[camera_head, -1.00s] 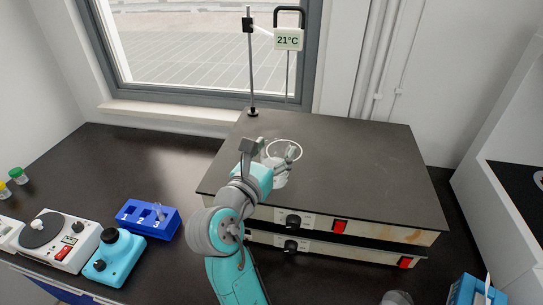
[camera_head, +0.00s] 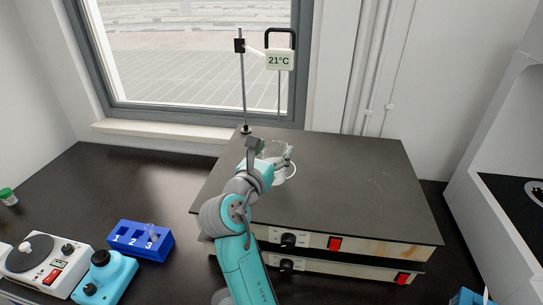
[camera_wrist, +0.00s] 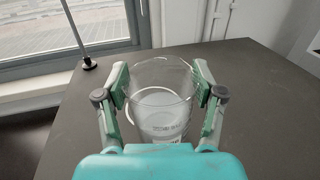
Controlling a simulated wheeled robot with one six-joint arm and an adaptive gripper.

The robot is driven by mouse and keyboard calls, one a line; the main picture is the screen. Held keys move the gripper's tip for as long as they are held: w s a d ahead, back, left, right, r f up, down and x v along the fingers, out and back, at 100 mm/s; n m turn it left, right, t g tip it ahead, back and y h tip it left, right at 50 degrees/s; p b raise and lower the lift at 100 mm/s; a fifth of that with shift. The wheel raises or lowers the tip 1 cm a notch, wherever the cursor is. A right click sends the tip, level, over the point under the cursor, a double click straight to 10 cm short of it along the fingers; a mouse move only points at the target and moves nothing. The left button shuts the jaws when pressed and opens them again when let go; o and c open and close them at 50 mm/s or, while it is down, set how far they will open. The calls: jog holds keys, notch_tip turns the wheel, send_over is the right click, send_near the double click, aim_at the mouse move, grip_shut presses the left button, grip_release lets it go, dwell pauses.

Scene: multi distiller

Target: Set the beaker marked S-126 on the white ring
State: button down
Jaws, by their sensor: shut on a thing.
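A clear glass beaker (camera_head: 277,152) is upright between the fingers of my gripper (camera_head: 273,161), above the dark top of the hotplate unit. In the wrist view both fingers press on the sides of the beaker (camera_wrist: 160,98). Its small print is too faint to read. The white ring (camera_wrist: 161,122) shows through the glass, around or just under the beaker's base. I cannot tell whether the base touches the surface.
The dark hotplate top (camera_head: 360,190) is clear to the right. A stand rod (camera_head: 243,85) and a 21°C display (camera_head: 280,60) rise behind the beaker. A blue numbered rack (camera_head: 140,240) and a turquoise device (camera_head: 105,277) stand at the lower left.

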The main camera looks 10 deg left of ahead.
jog(key=w, duration=0.7)
dwell(0.4)
jog(key=shift+d, duration=0.1)
jog(key=shift+f, duration=1.15)
dwell(0.5)
jog(key=shift+c, duration=0.3)
grip_release()
jog(key=shift+f, duration=0.1)
